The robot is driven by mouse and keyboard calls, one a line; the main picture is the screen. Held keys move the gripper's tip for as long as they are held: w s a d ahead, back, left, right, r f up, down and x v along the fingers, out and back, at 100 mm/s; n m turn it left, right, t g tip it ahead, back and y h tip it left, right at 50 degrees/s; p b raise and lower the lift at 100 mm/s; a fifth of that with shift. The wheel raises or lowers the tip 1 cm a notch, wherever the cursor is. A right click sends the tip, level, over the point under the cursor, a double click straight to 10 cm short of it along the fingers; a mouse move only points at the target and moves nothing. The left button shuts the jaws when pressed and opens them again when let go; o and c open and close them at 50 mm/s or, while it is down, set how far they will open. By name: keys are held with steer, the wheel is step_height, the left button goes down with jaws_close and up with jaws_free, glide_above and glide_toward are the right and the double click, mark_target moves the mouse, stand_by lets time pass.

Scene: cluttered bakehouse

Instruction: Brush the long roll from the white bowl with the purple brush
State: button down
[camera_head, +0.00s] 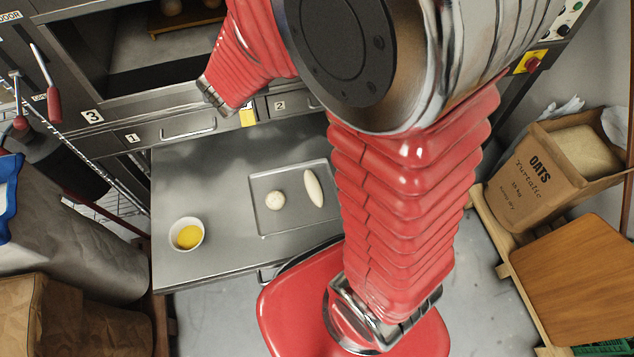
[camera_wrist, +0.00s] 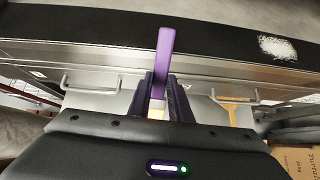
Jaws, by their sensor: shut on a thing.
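My gripper (camera_wrist: 161,84) shows in the wrist view, its two dark fingers shut on the purple brush (camera_wrist: 164,52). The purple handle rises upright past the fingertips; a pale part shows low between the fingers, and I cannot tell if it is bristles. In the head view my arm hides the gripper and brush. The white bowl (camera_head: 173,236), with yellow liquid (camera_head: 188,237) in it, stands at the left front of the steel table. The long roll (camera_head: 313,188), pale and smooth, lies at the right on a metal tray (camera_head: 257,212).
A round pale roll (camera_head: 275,200) lies on the tray left of the long roll. The oven front with drawer handles (camera_head: 188,131) stands behind the steel table (camera_head: 205,175). The table's left half is mostly clear.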

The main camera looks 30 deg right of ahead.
steer(key=shift+f, duration=1.35)
stand_by(6.7)
